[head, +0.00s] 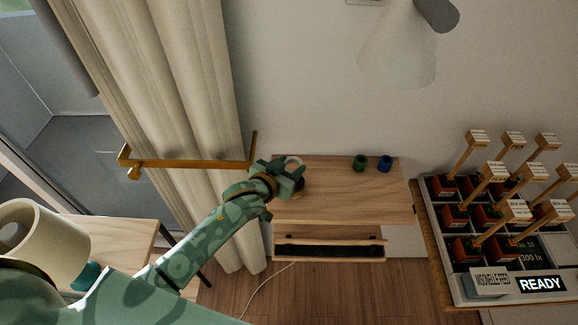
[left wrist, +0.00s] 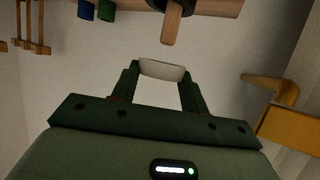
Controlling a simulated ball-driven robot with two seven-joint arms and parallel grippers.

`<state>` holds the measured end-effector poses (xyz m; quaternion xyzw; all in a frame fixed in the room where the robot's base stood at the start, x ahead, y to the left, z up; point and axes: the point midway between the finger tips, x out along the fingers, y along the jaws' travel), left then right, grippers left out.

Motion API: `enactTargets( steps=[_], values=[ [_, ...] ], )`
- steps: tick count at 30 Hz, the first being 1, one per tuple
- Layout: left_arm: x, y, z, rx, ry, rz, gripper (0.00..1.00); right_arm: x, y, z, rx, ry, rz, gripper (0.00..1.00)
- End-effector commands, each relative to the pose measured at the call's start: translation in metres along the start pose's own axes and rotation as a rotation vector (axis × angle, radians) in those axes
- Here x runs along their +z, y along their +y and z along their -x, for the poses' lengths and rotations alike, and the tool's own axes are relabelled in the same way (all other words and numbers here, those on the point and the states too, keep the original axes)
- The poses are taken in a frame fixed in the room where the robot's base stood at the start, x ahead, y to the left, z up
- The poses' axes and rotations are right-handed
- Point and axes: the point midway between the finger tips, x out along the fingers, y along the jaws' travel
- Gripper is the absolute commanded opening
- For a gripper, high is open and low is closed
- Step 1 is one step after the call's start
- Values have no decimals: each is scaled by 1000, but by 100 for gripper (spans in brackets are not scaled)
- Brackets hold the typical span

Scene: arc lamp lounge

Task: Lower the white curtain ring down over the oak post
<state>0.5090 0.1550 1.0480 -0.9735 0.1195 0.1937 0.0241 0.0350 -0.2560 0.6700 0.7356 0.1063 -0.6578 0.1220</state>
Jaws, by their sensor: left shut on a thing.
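The white curtain ring (left wrist: 162,70) is held between the fingertips of my left gripper (left wrist: 162,78) in the left wrist view. In the head view my left gripper (head: 287,175) is over the left end of the wooden shelf top, with a pale edge of the ring (head: 293,160) showing. The oak post (left wrist: 172,24) stands out from a dark round base on the shelf in the wrist view. The post's free end and the ring are apart in the picture, with the ring not around it. In the head view the post is mostly hidden by my gripper. My right gripper is not in view.
A green cup (head: 360,163) and a blue cup (head: 385,163) stand on the shelf top (head: 345,205). A brass rod (head: 195,163) juts by the curtain (head: 195,80), left of my gripper. A planter tray (head: 440,240) with several labelled pots is at right.

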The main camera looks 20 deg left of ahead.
Motion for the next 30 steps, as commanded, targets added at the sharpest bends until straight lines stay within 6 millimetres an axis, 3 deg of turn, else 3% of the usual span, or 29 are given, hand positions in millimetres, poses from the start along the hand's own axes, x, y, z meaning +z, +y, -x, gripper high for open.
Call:
enactTargets(
  steps=[5, 18, 29, 30],
  values=[
    [13, 0, -5, 0, 0, -1, 23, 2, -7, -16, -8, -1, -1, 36],
    [37, 0, -16, -1, 0, 0, 23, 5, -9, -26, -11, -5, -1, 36],
    [39, 0, -16, -1, 0, 0, 23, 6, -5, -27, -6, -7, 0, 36],
    [39, 0, -16, -1, 0, 0, 50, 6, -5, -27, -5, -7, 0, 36]
  ],
)
